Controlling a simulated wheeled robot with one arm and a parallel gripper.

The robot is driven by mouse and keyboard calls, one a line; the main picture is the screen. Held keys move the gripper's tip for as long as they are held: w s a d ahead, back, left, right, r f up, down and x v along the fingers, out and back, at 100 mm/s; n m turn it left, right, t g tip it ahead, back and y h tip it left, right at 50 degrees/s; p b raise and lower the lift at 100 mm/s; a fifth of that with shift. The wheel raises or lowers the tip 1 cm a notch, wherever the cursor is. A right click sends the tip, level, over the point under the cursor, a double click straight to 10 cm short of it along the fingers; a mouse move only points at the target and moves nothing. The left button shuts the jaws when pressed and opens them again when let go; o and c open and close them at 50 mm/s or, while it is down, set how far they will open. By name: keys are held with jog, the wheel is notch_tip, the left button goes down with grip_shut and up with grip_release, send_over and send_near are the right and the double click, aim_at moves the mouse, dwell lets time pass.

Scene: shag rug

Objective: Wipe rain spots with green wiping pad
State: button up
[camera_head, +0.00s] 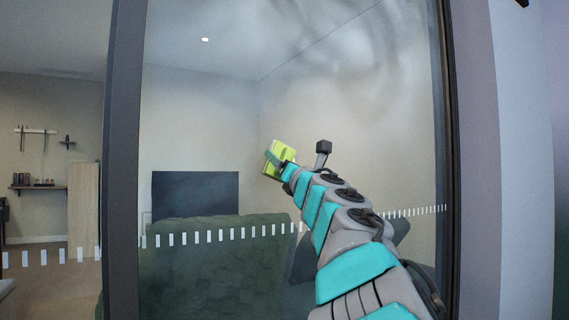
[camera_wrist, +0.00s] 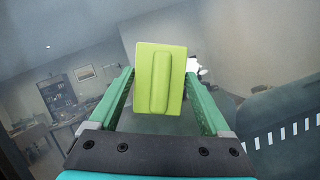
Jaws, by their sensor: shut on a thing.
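The green wiping pad (camera_head: 279,157) is a yellow-green rectangular block at the end of my arm in the head view. In the wrist view the pad (camera_wrist: 173,75) shows its flat face with a raised ridge down the middle. My gripper (camera_wrist: 163,88) is shut on the pad, with one teal finger on each side. The pad is held up in front of a glass pane (camera_head: 200,110). I cannot tell whether the pad touches the glass. Cloudy grey smears (camera_head: 340,50) show on the upper right of the pane.
A dark frame (camera_head: 124,150) borders the pane on the left, and another dark upright (camera_head: 468,150) on the right. A row of white dashes (camera_head: 220,235) crosses the glass. Behind it are a green sofa (camera_head: 215,270) and a dark screen (camera_head: 195,192).

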jog(key=shift+w+a, duration=0.6)
jog(key=shift+w, duration=0.25)
dwell(0.6)
jog(key=shift+w+d+p, duration=0.3)
jog(key=shift+w+d, duration=0.4)
jog(key=shift+d, duration=0.35)
jog(key=shift+w+d+p, duration=0.25)
jog(key=shift+w+d, duration=0.45)
jog(key=shift+d, duration=0.35)
jog(key=shift+w+d+p, duration=0.3)
jog(key=shift+w+d, duration=0.4)
jog(key=shift+d, duration=0.35)
jog(key=shift+s+a, duration=0.1)
jog(key=shift+s+a+b, duration=0.3)
jog(key=shift+s+a, duration=0.4)
jog(key=shift+a, duration=0.35)
jog(key=shift+s+a+b, duration=0.25)
jog(key=shift+s+a, duration=0.4)
jog(key=shift+a, duration=0.4)
jog(key=shift+s+a+b, duration=0.3)
jog(key=shift+s+a, duration=0.4)
jog(key=shift+a, duration=0.35)
